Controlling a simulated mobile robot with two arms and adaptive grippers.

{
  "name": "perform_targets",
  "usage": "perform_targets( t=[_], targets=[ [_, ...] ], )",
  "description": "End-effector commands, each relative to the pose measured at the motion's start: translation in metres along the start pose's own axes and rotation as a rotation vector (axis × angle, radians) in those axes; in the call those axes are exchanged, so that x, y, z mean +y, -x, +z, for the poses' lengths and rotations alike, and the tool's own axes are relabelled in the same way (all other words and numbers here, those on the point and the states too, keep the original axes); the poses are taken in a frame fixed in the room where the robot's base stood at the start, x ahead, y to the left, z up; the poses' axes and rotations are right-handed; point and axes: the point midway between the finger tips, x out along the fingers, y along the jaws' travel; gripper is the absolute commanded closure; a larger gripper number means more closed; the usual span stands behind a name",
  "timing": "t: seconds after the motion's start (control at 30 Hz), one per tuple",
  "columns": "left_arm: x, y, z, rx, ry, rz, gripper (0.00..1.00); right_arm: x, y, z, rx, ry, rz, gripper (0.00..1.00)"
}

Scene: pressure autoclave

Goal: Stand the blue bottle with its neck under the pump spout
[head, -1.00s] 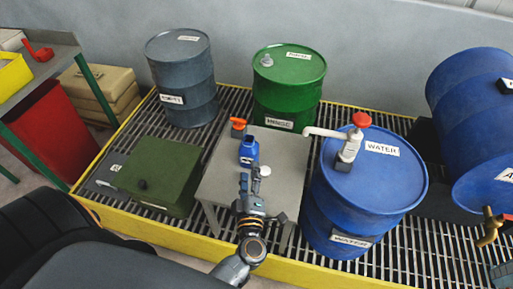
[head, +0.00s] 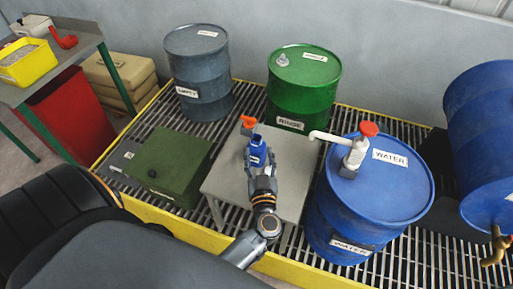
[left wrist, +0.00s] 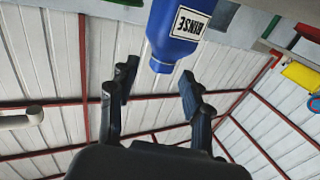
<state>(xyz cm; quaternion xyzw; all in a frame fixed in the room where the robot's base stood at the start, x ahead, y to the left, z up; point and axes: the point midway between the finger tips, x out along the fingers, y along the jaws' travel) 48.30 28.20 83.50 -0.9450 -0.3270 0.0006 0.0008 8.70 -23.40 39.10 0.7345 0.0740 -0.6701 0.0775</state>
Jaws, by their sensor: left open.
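The blue bottle (head: 257,153) stands on the grey table, with a white label on its side. In the left wrist view the blue bottle (left wrist: 180,30) shows a "RINSE" label and lies just beyond my fingertips. My left gripper (head: 262,174) is right in front of the bottle and partly covers its lower part. In the wrist view its two fingers (left wrist: 157,88) are apart with nothing between them. The white pump spout (head: 325,136) juts left from the pump on the blue water drum, to the right of the bottle. My right gripper is not in view.
The grey table (head: 225,185) stands between a green box (head: 168,165) and the blue water drum (head: 365,205). An orange-topped item (head: 248,122) is behind the bottle. A green "RINSE" drum (head: 303,85) stands behind the table. A yellow edge (head: 165,236) borders the grating.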

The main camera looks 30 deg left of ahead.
Motion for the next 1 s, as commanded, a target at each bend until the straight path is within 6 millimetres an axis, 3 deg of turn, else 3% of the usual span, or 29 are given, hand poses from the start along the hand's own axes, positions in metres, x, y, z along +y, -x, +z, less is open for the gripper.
perform_targets(
  t=[0.27,0.5,0.83,1.0],
  targets=[
    [-0.002,-0.023,0.004,0.003,0.002,0.000,0.51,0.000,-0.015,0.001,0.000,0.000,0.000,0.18],
    [-0.004,-0.057,0.004,0.003,0.002,0.000,0.51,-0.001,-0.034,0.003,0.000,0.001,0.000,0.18],
    [-0.005,-0.064,0.002,0.000,0.001,0.000,0.51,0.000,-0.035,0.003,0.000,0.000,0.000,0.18],
    [-0.005,-0.063,0.002,0.000,0.001,0.000,0.86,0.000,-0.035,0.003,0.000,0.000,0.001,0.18]
  ],
)
